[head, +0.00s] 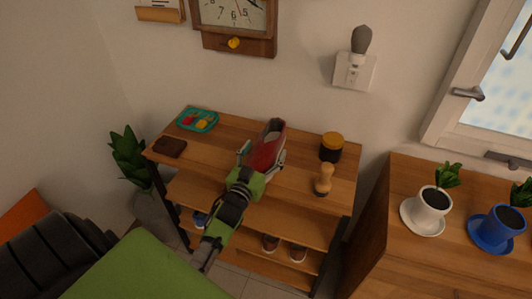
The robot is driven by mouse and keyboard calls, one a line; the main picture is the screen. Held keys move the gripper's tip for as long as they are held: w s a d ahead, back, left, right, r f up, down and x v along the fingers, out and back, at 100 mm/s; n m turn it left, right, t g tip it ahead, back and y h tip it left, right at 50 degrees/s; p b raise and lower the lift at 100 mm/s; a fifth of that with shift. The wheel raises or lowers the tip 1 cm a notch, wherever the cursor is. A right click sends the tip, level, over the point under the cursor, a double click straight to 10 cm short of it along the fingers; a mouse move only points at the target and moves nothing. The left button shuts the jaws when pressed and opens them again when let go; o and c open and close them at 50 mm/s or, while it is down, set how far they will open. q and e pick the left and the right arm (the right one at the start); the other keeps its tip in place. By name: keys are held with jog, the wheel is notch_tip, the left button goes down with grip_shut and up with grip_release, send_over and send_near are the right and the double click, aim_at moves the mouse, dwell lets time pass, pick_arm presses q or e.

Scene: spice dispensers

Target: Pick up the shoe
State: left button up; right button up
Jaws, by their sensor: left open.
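A red shoe with a grey opening (268,145) sits on the top board of the wooden shelf (220,152). My left gripper (262,160) is over the near end of the shoe. Its two fingers are open, one on each side of the shoe, and partly hide its near end. I cannot tell whether the fingers touch it. My right gripper is not in view.
The top board also holds a teal tray (187,125), a brown wallet-like item (170,147), a dark jar with a yellow lid (331,148) and a wooden-handled brush (323,181). Brown shoes (298,253) stand below. Potted cups (430,212) stand on the right cabinet.

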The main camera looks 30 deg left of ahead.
pick_arm(q)
jog(key=c, duration=1.4)
jog(key=shift+c, duration=0.2)
jog(key=shift+r, duration=0.1)
